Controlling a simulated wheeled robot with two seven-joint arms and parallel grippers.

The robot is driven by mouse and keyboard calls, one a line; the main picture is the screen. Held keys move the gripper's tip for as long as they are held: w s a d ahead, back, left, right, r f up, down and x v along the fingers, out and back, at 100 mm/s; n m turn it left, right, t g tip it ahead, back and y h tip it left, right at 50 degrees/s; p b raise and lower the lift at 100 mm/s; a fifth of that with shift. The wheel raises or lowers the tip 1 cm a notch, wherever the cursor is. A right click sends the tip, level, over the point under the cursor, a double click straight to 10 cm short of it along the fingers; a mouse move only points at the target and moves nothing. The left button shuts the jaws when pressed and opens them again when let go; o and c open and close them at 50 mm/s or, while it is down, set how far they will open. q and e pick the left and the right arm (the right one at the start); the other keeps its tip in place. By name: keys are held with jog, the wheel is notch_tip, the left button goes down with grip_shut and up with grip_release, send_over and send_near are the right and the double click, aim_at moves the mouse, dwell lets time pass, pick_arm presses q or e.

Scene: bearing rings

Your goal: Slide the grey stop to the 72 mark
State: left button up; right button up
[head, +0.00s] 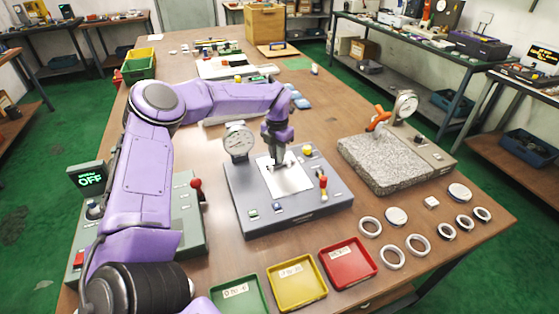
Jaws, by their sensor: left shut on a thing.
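My left gripper (279,163) reaches down over the white plate (290,180) on top of a grey fixture box (300,219) in the middle of the table. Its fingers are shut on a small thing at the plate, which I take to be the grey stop. The fingers largely hide the stop. The scale and its 72 mark are too small to read. My right gripper is out of view.
A dial gauge (238,140) stands at the fixture's back left, with a red-knobbed lever (323,185) at its right. Green, yellow (296,283) and red (347,262) trays lie in front. Rings (391,257) and a granite block (383,163) are at right.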

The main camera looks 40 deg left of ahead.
pick_arm(q)
jog(key=shift+w+a, duration=0.25)
jog(key=shift+a, duration=0.3)
dwell(0.5)
jog(key=o, duration=0.9)
jog(key=shift+f, duration=0.1)
jog(key=shift+c, duration=0.2)
notch_tip(320, 180, up, 7)
jog(key=p, duration=0.5)
jog(key=shift+w, duration=0.1)
